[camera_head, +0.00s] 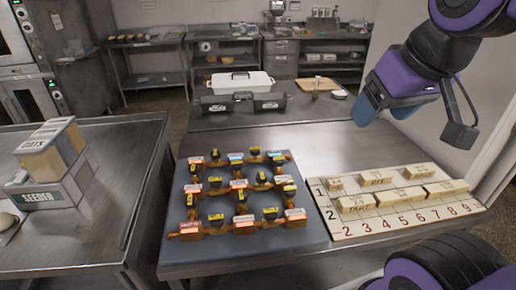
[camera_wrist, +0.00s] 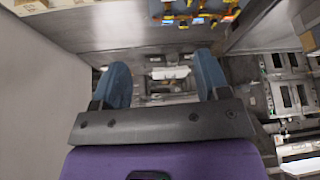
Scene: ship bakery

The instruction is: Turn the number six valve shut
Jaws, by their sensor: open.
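The valve board (camera_head: 320,236) is a grey-blue panel lying on the metal table, at the centre of the head view. It bears orange-brown pipes with several valves with black and yellow handles, and red-white or blue tags. The numbers are too small to read, so I cannot tell which valve is number six. My gripper (camera_head: 370,101) is above the table's far right part, well apart from the board. In the wrist view my gripper (camera_wrist: 164,80) has its two blue fingers spread with nothing between them. Part of the valve board also shows upside down at the top of the wrist view.
A numbered board (camera_head: 411,224) with wooden blocks lies right of the valve board. A black case (camera_head: 240,104) and a white lidded box (camera_head: 240,83) stand behind. A side table (camera_head: 85,235) with boxes is at left. A pale wall (camera_head: 480,110) stands close at right.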

